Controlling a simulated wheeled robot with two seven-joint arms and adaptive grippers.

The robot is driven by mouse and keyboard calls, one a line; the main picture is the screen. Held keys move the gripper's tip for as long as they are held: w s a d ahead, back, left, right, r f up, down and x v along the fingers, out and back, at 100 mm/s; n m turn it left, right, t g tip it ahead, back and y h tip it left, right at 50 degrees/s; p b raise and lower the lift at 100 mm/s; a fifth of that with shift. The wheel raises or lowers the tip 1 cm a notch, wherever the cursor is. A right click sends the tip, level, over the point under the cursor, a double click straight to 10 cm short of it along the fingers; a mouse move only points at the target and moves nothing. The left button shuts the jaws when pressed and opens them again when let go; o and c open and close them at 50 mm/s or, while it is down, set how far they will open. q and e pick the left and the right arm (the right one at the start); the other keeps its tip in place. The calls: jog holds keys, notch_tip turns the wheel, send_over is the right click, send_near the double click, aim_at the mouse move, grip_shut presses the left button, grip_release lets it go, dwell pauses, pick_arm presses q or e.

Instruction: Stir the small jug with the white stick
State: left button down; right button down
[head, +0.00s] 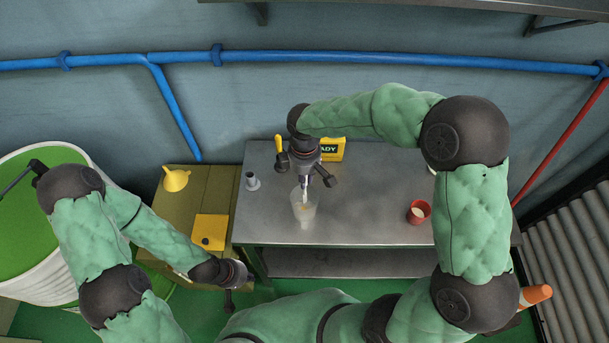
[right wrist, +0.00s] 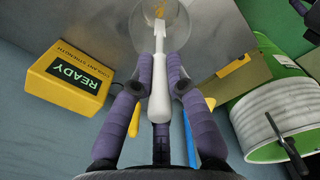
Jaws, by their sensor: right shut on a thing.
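The small jug (head: 304,209) is a clear, see-through vessel standing on the grey cart top, with something yellowish low inside it. My right gripper (head: 306,181) is above the jug, pointing down, shut on the white stick (right wrist: 159,85). The stick's lower end reaches into the jug's mouth in the head view. In the right wrist view the stick runs between the two purple fingers (right wrist: 160,78) toward the round jug (right wrist: 163,22). Whether its tip touches the contents cannot be told. My left gripper (head: 229,299) is low in front of the cart's left side, away from the jug; its fingers are unclear.
On the cart top (head: 370,222) are a red cup (head: 418,212) at the right, a small grey metal piece (head: 252,181) at the left and a yellow READY box (head: 331,149) behind. A yellow funnel (head: 175,179) stands on the box at left.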

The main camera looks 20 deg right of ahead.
aim_at(306, 193)
jog(key=shift+f+b, duration=1.9)
jog(key=shift+f, duration=1.3)
jog(key=shift+d, duration=0.2)
